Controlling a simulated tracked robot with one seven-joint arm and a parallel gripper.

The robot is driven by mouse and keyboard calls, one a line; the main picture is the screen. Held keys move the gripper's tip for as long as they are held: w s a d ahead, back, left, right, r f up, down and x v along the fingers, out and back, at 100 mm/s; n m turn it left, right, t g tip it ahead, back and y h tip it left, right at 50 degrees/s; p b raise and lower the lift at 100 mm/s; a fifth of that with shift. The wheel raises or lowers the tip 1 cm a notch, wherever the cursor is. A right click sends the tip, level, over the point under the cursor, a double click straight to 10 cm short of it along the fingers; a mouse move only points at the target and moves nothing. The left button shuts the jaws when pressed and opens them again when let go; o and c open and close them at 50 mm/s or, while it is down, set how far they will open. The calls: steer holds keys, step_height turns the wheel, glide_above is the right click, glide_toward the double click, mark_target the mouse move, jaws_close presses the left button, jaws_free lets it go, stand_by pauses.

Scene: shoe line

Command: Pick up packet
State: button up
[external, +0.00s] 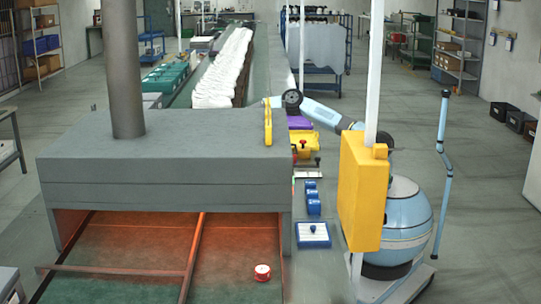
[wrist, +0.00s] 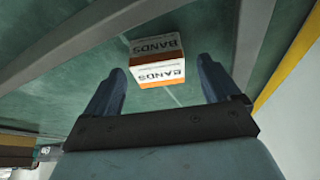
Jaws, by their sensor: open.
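The packet is a small white box (wrist: 157,62) with an orange edge and the word BANDS on two faces. In the wrist view it lies on a green belt surface (wrist: 205,35), at upper centre. My gripper (wrist: 161,70) is open, with one dark blue finger on either side of the packet's near end. Gaps show between the packet and both fingers. How far the fingers are above the belt I cannot tell. In the external view my arm reaches left behind the grey hood, which hides my gripper and the packet.
Grey rails (wrist: 250,42) border the belt in the wrist view. The external view shows the large grey hood (external: 165,150), a yellow upright object (external: 268,122), white items (external: 225,65) along the line, and a red-and-white round object (external: 262,272) on the near belt.

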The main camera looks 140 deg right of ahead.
steer(key=shift+x, duration=1.15)
steer(key=shift+c, duration=0.3)
steer(key=c, duration=1)
